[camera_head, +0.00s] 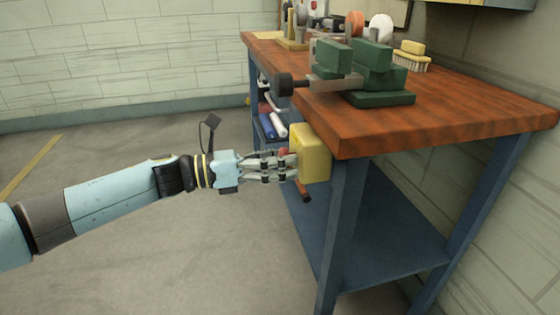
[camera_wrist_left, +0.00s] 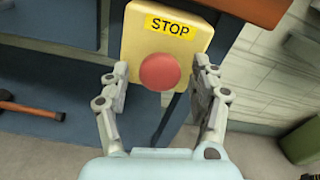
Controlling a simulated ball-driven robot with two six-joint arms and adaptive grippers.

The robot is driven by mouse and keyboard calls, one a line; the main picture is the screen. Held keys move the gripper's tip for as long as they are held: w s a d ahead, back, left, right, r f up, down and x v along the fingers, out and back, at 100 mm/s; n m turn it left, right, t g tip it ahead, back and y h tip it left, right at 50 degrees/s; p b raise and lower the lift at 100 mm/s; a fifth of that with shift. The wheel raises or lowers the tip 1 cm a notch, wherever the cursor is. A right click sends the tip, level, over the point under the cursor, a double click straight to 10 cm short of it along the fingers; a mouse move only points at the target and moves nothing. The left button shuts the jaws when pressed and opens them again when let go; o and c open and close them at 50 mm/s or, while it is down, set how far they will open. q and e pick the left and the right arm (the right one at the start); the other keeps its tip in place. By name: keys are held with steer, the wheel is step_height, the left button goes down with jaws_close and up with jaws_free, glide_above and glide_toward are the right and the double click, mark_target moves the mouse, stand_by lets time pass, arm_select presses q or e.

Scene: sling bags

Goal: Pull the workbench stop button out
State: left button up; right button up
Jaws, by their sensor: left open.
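The stop button is a round red knob (camera_wrist_left: 160,72) on a yellow box (camera_wrist_left: 187,40) with a "STOP" label, in the left wrist view. In the head view the yellow box (camera_head: 314,153) is fixed at the workbench's front corner, below the wooden top. The red knob (camera_head: 284,151) is partly hidden there by the fingers. My left gripper (camera_wrist_left: 162,82) is open, with one finger on each side of the red knob and gaps visible between. In the head view my left gripper (camera_head: 290,165) reaches the box from the left. My right gripper is not in view.
The workbench top (camera_head: 470,105) carries a green vise (camera_head: 365,70) and a yellow brush (camera_head: 411,55). A hammer-like tool (camera_wrist_left: 30,108) lies on the blue lower shelf (camera_head: 385,240). The floor left of the bench is clear.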

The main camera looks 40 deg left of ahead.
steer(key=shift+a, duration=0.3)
arm_select(q)
steer(key=shift+c, duration=1.1)
jaws_close()
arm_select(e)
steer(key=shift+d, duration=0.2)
